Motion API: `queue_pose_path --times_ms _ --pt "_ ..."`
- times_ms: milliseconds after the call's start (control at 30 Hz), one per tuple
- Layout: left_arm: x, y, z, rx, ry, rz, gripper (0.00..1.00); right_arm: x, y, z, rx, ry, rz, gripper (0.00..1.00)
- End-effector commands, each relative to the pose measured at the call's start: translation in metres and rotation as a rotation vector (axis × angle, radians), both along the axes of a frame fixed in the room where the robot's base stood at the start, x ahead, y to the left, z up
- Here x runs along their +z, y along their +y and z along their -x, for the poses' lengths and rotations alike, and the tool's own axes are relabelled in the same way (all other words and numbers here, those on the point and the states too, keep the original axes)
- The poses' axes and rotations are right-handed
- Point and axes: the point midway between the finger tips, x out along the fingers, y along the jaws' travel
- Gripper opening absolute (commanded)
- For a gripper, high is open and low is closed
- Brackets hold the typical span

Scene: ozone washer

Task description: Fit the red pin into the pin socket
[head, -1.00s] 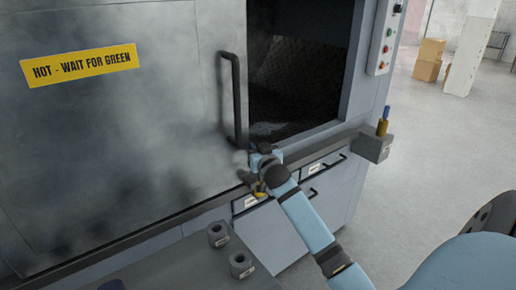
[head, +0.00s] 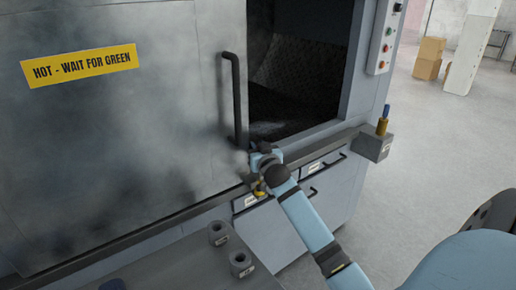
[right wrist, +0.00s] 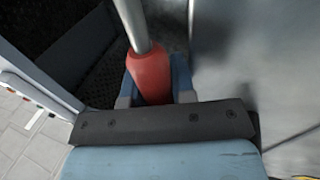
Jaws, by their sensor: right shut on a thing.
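In the right wrist view my right gripper (right wrist: 153,88) is shut on a red grip with a bright metal rod, which looks like the red pin (right wrist: 150,75). The rod points up and away from the fingers. In the head view my right gripper (head: 257,163) is in front of the washer's opening, just below the black door handle; the pin is not clear there. Two grey blocks with round holes, a rear socket (head: 218,233) and a front socket (head: 241,264), stand on the ledge at lower left. Their labels are too small to read.
The washer door (head: 130,130) has a yellow hot warning sign (head: 79,64) and vapour over it. A brass pin with a blue top (head: 383,120) stands in a grey block (head: 375,146) at the right corner. Drawers (head: 320,180) lie under the ledge. Open floor is at right.

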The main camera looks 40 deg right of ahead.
Motion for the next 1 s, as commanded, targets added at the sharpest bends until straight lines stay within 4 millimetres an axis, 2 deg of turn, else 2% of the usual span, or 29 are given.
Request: queue_pose_path --times_ms 1000 --pt "-0.014 0.0 0.0 0.0 0.0 0.0 0.43 -0.025 0.0 0.0 0.0 0.001 0.0 0.0"
